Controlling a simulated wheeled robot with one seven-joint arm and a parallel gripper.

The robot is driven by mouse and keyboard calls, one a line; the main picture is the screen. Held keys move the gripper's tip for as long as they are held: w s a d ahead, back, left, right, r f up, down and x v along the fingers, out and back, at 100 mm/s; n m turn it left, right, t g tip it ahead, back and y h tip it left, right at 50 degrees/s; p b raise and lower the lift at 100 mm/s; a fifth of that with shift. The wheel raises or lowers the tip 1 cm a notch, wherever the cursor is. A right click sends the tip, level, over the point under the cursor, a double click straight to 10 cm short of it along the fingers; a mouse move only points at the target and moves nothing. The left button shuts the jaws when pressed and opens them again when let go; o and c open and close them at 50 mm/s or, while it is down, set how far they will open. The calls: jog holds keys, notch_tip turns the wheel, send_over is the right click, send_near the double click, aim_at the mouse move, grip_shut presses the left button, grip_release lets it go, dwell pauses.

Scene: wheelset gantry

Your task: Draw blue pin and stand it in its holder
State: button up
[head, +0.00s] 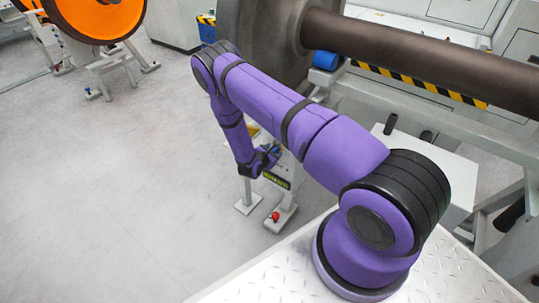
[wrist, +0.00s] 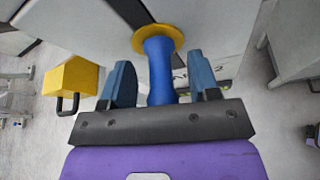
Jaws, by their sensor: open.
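In the wrist view a blue pin (wrist: 160,78) sticks out of a round yellow collar (wrist: 172,36) on a pale grey part. My gripper (wrist: 160,62) is open, with one blue finger on each side of the pin. Gaps show between the pin and both fingers, so it is not clamped. In the head view my gripper (head: 264,161) is low beside the gantry stand, and I cannot make out the pin there. Two dark tubes (head: 390,123) stand on a pale cabinet; I cannot tell whether one is the pin's holder.
A yellow block with a black loop (wrist: 72,76) is left of the fingers. In the head view a large wheel and brown axle (head: 420,62) lie behind my arm. A red knob (head: 275,216) is on the stand's foot. The floor (head: 120,190) at left is clear.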

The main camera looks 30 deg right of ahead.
jog(key=shift+d, duration=0.1)
grip_shut()
jog(key=s+a, duration=0.3)
jog(key=a, duration=0.5)
jog(key=s+a, duration=0.2)
jog(key=a, duration=0.6)
jog(key=shift+s, duration=0.4)
dwell(2.2)
dwell(0.6)
